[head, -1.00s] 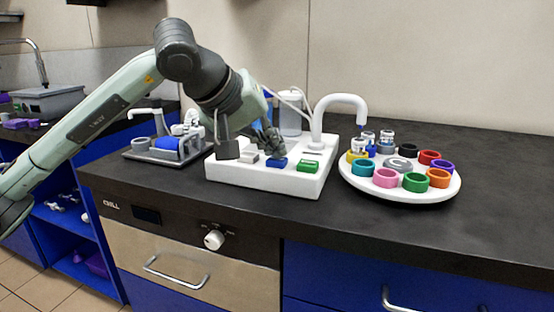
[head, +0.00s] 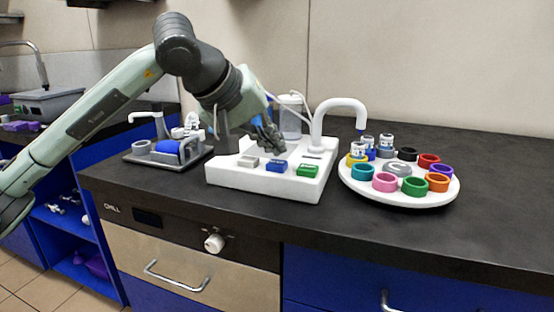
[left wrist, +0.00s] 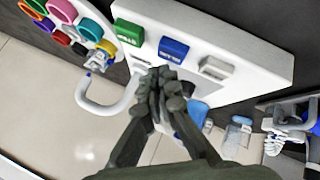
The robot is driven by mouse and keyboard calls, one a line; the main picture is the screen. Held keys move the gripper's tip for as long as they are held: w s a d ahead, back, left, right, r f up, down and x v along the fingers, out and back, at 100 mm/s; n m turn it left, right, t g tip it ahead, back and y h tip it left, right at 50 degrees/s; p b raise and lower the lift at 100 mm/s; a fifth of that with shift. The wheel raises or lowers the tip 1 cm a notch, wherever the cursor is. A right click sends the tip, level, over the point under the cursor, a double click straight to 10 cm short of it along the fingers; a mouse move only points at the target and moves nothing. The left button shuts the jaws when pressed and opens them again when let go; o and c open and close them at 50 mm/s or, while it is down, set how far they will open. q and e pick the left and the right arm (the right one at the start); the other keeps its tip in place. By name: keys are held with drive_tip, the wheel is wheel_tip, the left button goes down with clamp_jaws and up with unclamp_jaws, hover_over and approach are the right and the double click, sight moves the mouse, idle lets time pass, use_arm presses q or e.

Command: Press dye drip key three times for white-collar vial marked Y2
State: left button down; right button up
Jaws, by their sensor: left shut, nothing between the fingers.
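A white dispenser base (head: 264,185) carries a blue key (head: 276,166), a green key (head: 307,170) and a pale grey key (head: 248,162). The blue key also shows in the left wrist view (left wrist: 173,50). My left gripper (head: 270,143) is shut and empty, just above and behind the blue key, apart from it. Its closed fingertips (left wrist: 157,76) show in the wrist view. A white round carousel (head: 400,202) stands right of the base, with small vials (head: 386,141) at its back left near the white spout (head: 345,103). Vial marks are too small to read. My right gripper is out of view.
The carousel holds several coloured collars, such as a pink one (head: 385,182). A clear container (head: 290,117) stands behind the base. A grey tray with a blue cylinder (head: 167,147) stands at left. The dark counter (head: 490,205) is clear at right.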

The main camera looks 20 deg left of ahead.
sight(274, 164)
use_arm(q)
drive_tip(key=shift+r+p, duration=1.7)
drive_tip(key=shift+r, duration=0.85)
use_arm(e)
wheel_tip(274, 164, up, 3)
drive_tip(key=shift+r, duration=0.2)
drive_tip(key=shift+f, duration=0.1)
use_arm(q)
wheel_tip(274, 164, up, 4)
drive_tip(key=p, duration=0.4)
drive_tip(key=shift+f, duration=0.15)
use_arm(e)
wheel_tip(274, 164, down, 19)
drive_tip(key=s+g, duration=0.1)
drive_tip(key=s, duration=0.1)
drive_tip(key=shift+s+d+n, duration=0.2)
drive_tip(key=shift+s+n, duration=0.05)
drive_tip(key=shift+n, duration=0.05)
use_arm(q)
drive_tip(key=shift+f, duration=0.1)
